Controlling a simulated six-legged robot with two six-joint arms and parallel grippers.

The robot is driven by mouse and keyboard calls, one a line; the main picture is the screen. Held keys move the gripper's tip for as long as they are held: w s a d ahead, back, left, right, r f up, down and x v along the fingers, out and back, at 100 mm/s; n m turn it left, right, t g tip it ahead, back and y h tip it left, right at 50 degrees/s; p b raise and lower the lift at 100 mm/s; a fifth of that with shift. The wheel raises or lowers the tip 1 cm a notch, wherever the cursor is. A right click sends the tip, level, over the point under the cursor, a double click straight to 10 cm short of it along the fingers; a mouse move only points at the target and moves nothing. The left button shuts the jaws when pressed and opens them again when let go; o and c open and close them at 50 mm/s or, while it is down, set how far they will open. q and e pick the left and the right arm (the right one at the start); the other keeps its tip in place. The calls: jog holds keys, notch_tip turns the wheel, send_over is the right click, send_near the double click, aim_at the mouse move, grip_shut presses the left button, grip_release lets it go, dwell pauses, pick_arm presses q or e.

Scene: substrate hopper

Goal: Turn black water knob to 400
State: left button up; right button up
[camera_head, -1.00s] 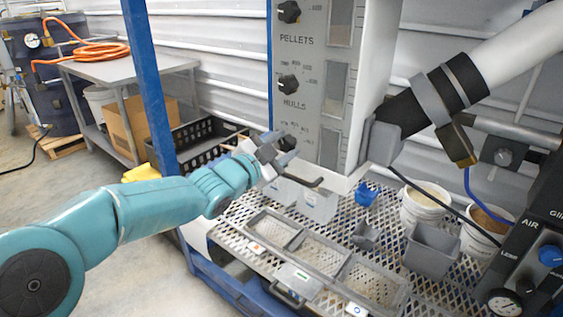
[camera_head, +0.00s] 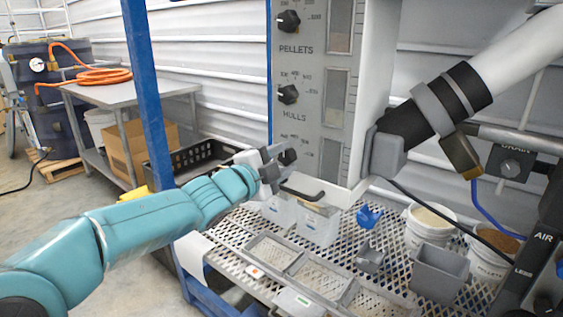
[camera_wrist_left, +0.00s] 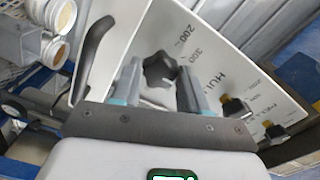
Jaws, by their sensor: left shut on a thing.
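The black water knob (camera_head: 287,157) is the lowest knob on the grey hopper panel (camera_head: 307,116), below the HULLS label. My left gripper (camera_head: 275,163) reaches it from the left and is shut on it. In the left wrist view the star-shaped black knob (camera_wrist_left: 160,70) lies between my two fingers. The numbers 200 and 300 show on the panel beside it. The 400 mark cannot be made out there, and the knob's pointer is not clear.
The hulls knob (camera_head: 288,94) and pellets knob (camera_head: 288,21) are above on the same panel. A black curved handle (camera_head: 303,193) lies just below my gripper. A mesh shelf (camera_head: 330,255) below holds trays and buckets. A blue post (camera_head: 148,90) stands behind my arm.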

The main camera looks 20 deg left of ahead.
pick_arm(q)
jog(key=shift+a+r, duration=0.1)
jog(key=shift+r, duration=0.05)
jog(key=o, duration=1)
jog(key=shift+w, duration=0.1)
jog(key=shift+o, duration=0.3)
jog(key=p+v, duration=0.1)
jog(key=v, duration=1.5)
jog(key=shift+s, duration=0.25)
